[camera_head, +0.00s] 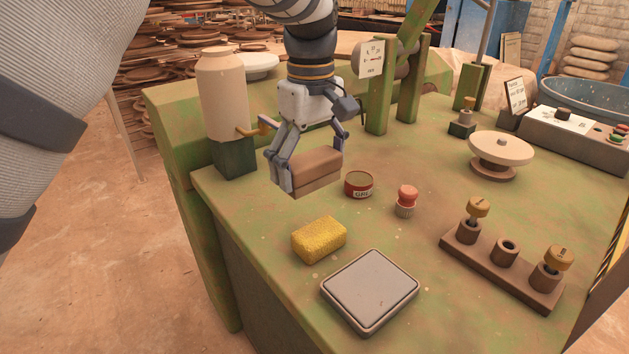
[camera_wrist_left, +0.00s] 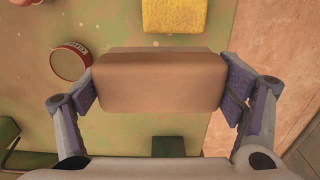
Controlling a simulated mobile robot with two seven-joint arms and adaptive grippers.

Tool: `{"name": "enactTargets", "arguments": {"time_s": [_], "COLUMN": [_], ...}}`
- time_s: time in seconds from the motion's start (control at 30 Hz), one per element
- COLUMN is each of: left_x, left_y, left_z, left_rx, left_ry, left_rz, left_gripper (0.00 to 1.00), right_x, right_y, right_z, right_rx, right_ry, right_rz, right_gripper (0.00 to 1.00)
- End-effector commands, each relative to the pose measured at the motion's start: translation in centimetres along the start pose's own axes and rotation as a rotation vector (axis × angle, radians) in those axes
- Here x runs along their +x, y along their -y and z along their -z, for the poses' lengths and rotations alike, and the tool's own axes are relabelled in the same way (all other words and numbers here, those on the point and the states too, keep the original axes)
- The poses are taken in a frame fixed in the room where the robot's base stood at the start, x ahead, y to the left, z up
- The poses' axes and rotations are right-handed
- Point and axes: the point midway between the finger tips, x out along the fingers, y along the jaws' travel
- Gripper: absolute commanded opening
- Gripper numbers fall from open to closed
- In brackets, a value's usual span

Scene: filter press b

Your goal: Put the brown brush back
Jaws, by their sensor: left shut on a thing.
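The brown brush (camera_head: 312,172) is a blocky brown piece with a lighter upper part and a darker lower part. My left gripper (camera_head: 314,163) is shut on it, one finger at each end. It looks held above the green table, left of the small red-brown tin (camera_head: 358,184). In the left wrist view the brush (camera_wrist_left: 160,80) fills the space between the two purple-padded fingers (camera_wrist_left: 162,88). Its underside is hidden there. My right gripper is not in view.
A yellow sponge (camera_head: 319,239) and a grey square pad (camera_head: 370,289) lie near the front edge. A red-topped knob (camera_head: 406,200) and a brown block with sockets and plugs (camera_head: 500,262) stand right. A beige bottle (camera_head: 222,95) stands on a dark block (camera_head: 234,157) behind left.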

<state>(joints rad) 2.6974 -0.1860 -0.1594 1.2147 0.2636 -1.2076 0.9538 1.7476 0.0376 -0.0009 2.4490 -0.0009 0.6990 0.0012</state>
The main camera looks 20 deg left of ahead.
Motion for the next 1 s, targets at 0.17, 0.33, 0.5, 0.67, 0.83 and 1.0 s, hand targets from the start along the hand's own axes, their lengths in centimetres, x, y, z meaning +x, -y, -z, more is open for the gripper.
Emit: {"name": "enactTargets", "arguments": {"time_s": [0.17, 0.33, 0.5, 0.67, 0.83, 1.0], "left_x": [4.0, 5.8, 8.0, 9.9, 9.8, 10.1], "left_y": [1.3, 1.7, 2.0, 2.0, 2.0, 1.9], "left_z": [4.0, 5.7, 6.6, 6.6, 6.6, 6.6], "left_rx": [-0.002, 0.001, 0.001, 0.001, 0.001, 0.001], "left_ry": [0.004, 0.001, 0.003, -0.001, -0.001, -0.002], "left_rz": [0.005, 0.001, 0.003, -0.001, -0.002, -0.002], "left_gripper": [0.6, 0.6, 0.6, 0.6, 0.6, 0.95], "right_x": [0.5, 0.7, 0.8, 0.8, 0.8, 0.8], "right_y": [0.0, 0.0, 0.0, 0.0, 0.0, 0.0], "right_z": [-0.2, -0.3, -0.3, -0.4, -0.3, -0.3], "right_rx": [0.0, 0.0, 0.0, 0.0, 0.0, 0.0], "right_ry": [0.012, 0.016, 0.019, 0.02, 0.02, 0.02], "right_rz": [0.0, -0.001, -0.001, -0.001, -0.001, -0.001], "right_gripper": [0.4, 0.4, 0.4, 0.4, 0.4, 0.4]}}
